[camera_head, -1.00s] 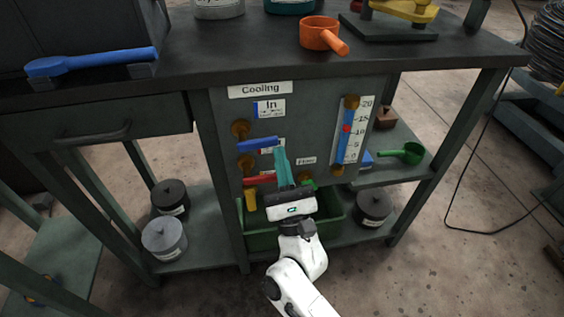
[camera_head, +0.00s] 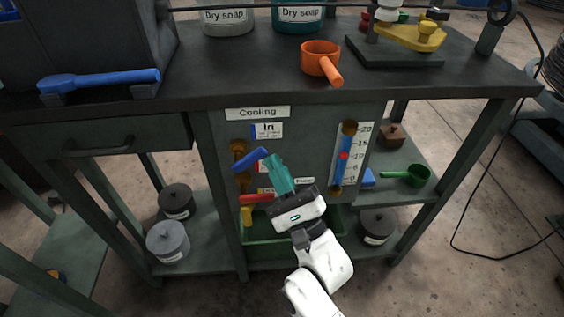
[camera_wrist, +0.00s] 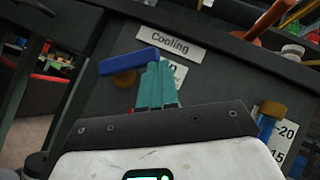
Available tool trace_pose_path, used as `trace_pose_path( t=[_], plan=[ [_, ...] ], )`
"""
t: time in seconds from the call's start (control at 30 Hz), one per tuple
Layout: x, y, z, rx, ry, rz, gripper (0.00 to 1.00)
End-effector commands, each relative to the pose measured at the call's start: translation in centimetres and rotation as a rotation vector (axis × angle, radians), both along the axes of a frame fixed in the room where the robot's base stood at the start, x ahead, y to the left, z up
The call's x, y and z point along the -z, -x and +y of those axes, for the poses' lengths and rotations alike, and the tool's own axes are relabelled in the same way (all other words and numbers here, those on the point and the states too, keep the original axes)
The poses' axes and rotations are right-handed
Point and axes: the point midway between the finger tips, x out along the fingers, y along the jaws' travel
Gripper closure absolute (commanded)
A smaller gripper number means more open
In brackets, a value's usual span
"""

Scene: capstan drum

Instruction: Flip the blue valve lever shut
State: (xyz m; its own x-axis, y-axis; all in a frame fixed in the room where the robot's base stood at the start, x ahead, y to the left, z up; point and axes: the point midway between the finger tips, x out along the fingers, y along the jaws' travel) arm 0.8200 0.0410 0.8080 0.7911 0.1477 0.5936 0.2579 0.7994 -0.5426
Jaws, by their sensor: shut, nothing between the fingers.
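The blue valve lever (camera_head: 250,158) is on the grey Cooling panel (camera_head: 215,125), below the "In" label. In the head view it slants, with its left end lower than its right end. It also shows in the wrist view (camera_wrist: 128,62), just left of the fingertips. My gripper (camera_head: 272,160) has teal fingers, shut with nothing between them. Its tips are at the lever's right end and look to touch it or be very close. A brass fitting (camera_head: 238,148) shows at the upper left of the lever.
A gauge with a blue tube (camera_head: 344,165) is to the right. An orange scoop (camera_head: 320,60) sits on the bench above. A green bin (camera_head: 262,250) stands under the panel.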

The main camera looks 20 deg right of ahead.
Motion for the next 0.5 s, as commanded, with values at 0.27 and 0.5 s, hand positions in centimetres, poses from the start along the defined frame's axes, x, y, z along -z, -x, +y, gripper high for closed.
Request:
trace_pose_path(
  t=[0.27,0.5],
  plan=[
    [-2.0,0.0,0.4,-0.003,0.251,0.083,1.0],
    [-3.1,-0.1,0.6,-0.001,0.374,0.123,1.0]
  ],
)
